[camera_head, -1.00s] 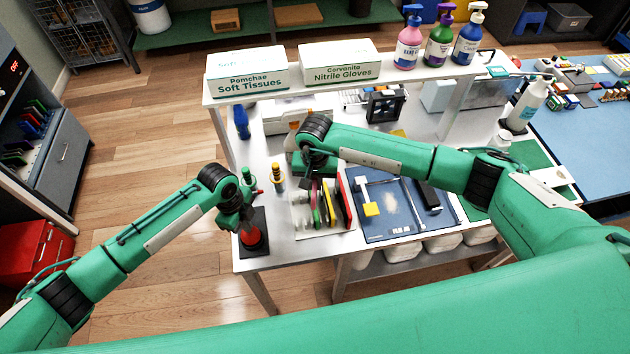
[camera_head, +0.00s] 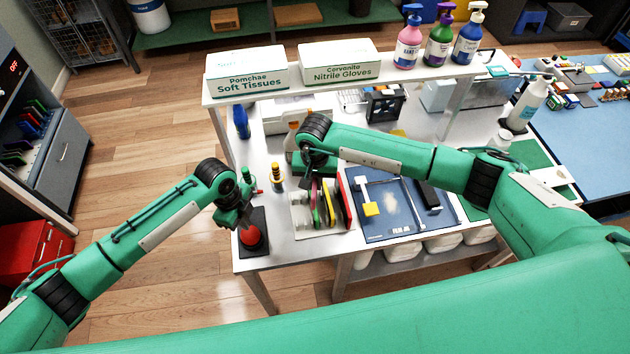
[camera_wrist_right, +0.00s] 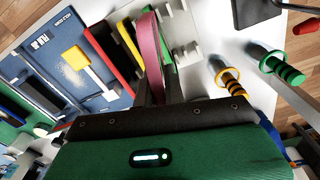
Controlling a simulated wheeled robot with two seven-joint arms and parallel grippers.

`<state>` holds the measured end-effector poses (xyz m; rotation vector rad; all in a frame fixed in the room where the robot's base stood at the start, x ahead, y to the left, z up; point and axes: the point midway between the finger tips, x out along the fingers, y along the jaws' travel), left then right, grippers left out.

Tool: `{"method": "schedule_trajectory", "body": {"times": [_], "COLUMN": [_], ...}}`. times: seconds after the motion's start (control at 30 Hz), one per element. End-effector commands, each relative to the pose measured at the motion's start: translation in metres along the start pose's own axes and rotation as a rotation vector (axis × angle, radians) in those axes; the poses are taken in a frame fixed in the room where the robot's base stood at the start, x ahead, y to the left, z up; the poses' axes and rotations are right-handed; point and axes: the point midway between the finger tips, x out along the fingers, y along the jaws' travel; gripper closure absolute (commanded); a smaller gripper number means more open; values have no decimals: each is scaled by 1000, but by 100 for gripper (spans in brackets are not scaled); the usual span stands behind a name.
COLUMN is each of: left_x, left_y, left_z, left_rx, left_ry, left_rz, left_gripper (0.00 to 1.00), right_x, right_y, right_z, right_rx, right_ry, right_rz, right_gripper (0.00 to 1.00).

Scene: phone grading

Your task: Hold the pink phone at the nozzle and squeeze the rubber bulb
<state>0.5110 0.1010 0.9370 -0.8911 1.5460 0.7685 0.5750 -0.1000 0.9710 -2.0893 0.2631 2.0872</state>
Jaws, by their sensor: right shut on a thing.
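The pink phone (camera_wrist_right: 152,50) stands on edge at the pale slotted rack (camera_wrist_right: 180,30) in the right wrist view. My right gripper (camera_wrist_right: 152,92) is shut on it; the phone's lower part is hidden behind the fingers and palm. In the head view my right gripper (camera_head: 318,178) hangs over the rack. The red rubber bulb (camera_head: 252,238) sits on a black pad (camera_head: 259,216) at the table's left front corner. My left gripper (camera_head: 236,218) is just above and left of the bulb; its jaws are too small to judge. I cannot pick out the nozzle for certain.
Other phones, including a red one (camera_head: 347,198), stand right of the pink phone. A blue tray (camera_head: 395,228) lies further right. A yellow-and-black peg (camera_head: 278,178) and a green peg (camera_head: 248,180) stand behind the bulb. A shelf with boxes (camera_head: 340,65) spans the back.

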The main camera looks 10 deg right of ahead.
Motion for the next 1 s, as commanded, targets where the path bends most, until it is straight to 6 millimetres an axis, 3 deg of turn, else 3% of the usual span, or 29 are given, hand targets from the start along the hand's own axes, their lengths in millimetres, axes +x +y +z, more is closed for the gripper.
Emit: {"method": "schedule_trajectory", "body": {"times": [0.47, 1.0], "left_x": [1, 19], "left_y": [-1, -1], "left_z": [0, 3], "left_rx": [0, 0], "left_ry": [0, -1], "left_rz": [-2, -2], "left_gripper": [100, 100], "right_x": [0, 0], "right_y": [0, 0], "right_z": [0, 0], "right_rx": [0, 0], "right_ry": [0, 0], "right_rz": [0, 0], "right_gripper": [100, 100]}}
